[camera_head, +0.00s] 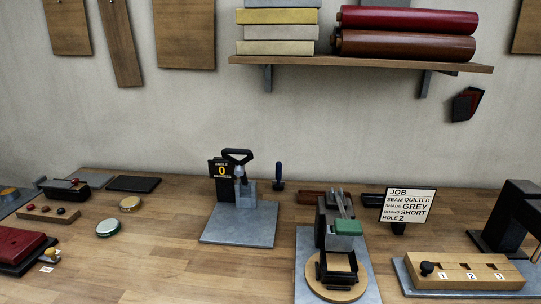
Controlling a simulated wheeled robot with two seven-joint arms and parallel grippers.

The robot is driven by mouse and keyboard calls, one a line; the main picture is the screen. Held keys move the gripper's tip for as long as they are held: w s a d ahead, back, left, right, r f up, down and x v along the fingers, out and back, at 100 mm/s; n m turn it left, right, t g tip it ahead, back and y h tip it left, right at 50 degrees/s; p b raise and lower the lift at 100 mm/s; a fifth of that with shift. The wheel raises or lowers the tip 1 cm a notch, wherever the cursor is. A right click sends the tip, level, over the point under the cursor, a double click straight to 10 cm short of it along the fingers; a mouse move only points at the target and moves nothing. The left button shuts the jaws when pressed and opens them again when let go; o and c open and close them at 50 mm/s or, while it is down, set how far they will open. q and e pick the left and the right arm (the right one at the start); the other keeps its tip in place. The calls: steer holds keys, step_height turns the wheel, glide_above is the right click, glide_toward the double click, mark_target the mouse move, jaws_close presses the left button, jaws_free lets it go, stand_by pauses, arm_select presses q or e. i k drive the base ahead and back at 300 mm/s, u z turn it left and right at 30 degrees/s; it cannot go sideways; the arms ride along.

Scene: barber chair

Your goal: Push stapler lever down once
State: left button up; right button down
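A dark bench device with a grey lever arm and a green grip (349,228) stands on a grey plate (311,268) at centre right; it looks like the stapler, though I cannot be sure. Its grip sits above a black frame (337,272) on a round wooden disc (315,288). Neither of my grippers is in view.
A job card (408,205) stands right of the device, behind a numbered wooden block (465,271). A black machine (506,220) is at far right. Tins (109,228) and a red pad (20,249) lie left. The table between the tins and the loop-handled device is clear.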

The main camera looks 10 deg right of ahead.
mark_target(344, 227)
steer(key=z, duration=0.95)
steer(key=k, duration=0.7)
steer(key=u, duration=0.95)
steer(key=i, duration=0.5)
